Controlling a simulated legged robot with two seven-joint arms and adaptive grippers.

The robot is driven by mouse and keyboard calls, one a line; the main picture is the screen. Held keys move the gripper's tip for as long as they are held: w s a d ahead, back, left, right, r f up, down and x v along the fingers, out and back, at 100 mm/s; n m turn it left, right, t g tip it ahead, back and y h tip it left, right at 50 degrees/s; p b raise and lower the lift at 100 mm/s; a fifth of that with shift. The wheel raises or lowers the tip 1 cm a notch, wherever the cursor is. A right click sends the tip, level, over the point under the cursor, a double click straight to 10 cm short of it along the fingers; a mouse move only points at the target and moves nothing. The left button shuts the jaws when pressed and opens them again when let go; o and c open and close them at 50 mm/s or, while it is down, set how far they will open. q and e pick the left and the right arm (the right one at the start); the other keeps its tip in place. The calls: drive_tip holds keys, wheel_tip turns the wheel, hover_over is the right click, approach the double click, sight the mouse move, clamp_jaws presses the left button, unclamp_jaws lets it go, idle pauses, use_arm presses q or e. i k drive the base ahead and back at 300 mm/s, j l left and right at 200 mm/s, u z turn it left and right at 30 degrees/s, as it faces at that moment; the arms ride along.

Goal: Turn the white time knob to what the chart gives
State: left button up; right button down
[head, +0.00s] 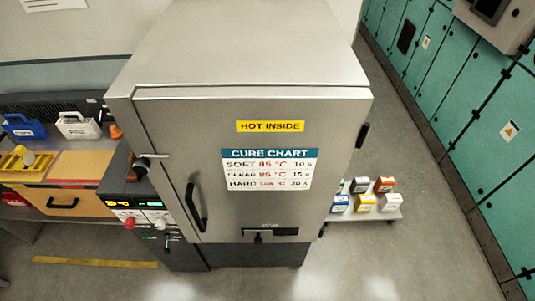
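A grey oven (250,60) with its door shut fills the middle of the head view. The cure chart (269,170) on its door lists SOFT, CLEAR and HARD, each with a red temperature and a black time. SOFT reads 85 °C and about 10; CLEAR looks like 95 °C and 15; the HARD temperature is blurred, its time about 20. A dark control panel (150,213) at the oven's left has lit displays, too small to read. Below them are a red knob (129,223) and a white knob (160,224); their pointer positions cannot be told. Neither gripper is in view.
A yellow HOT INSIDE label (270,126) is above the chart. A black door handle (195,205) sticks out near the panel. At left, a bench holds blue (24,128) and white (77,126) carriers and a yellow tray (18,165). Small coloured containers (366,203) stand at right.

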sight(159, 224)
drive_tip(key=i+j+u, duration=0.1)
drive_tip(key=u, duration=0.25)
drive_tip(key=i+j+u, duration=0.15)
drive_tip(key=u, duration=0.15)
drive_tip(key=i+j+u, duration=0.1)
drive_tip(key=u, duration=0.25)
